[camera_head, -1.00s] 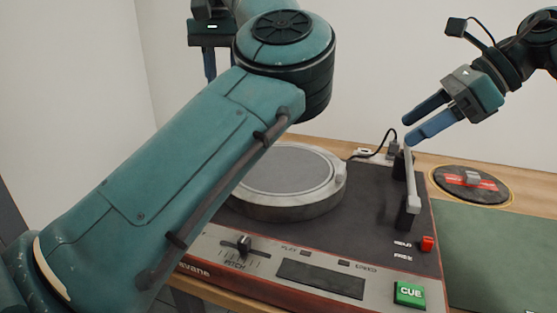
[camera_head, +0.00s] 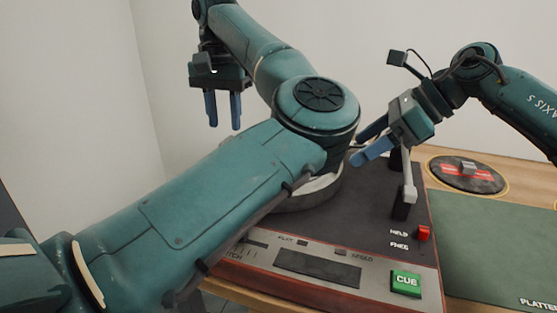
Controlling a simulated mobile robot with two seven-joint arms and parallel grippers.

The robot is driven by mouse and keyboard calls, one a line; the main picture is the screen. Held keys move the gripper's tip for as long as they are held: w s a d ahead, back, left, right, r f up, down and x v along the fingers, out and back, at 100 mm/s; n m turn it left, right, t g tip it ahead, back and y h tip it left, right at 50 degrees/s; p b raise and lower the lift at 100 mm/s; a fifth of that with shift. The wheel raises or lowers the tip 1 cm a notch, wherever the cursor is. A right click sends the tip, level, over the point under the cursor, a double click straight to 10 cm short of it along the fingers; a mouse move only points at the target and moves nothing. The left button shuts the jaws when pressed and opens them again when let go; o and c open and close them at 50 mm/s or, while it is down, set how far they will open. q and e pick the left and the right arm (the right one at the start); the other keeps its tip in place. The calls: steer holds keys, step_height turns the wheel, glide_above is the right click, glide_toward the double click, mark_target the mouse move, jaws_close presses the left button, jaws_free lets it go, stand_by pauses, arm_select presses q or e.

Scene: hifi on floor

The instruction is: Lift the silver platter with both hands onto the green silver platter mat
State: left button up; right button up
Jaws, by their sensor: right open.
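The silver platter (camera_head: 322,188) sits on the dark deck of the turntable. Most of it is hidden behind my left arm, and only part of its right and front rim shows. The green platter mat (camera_head: 490,245) lies flat and empty on the table at the right, with part of the word PLATTER at its lower edge. My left gripper (camera_head: 222,126) is open and empty, fingers pointing down, in the air left of and behind the platter. My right gripper (camera_head: 357,150) is open and empty, with its fingers pointing left, near the platter's right rear side.
The turntable (camera_head: 375,225) has an upright grey bar (camera_head: 408,180) on its right side, close below my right gripper. A red switch (camera_head: 424,233) and a green CUE button (camera_head: 406,283) are at its front right. A round black disc (camera_head: 468,181) lies behind the mat.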

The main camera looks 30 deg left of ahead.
arm_select(q)
steer(key=shift+f, duration=1.95)
arm_select(e)
steer(key=shift+x, duration=1.95)
arm_select(q)
steer(key=c, duration=0.8)
arm_select(e)
steer(key=c, duration=0.8)
jaws_close()
arm_select(q)
steer(key=shift+r, duration=0.1)
arm_select(e)
steer(key=shift+r, duration=0.1)
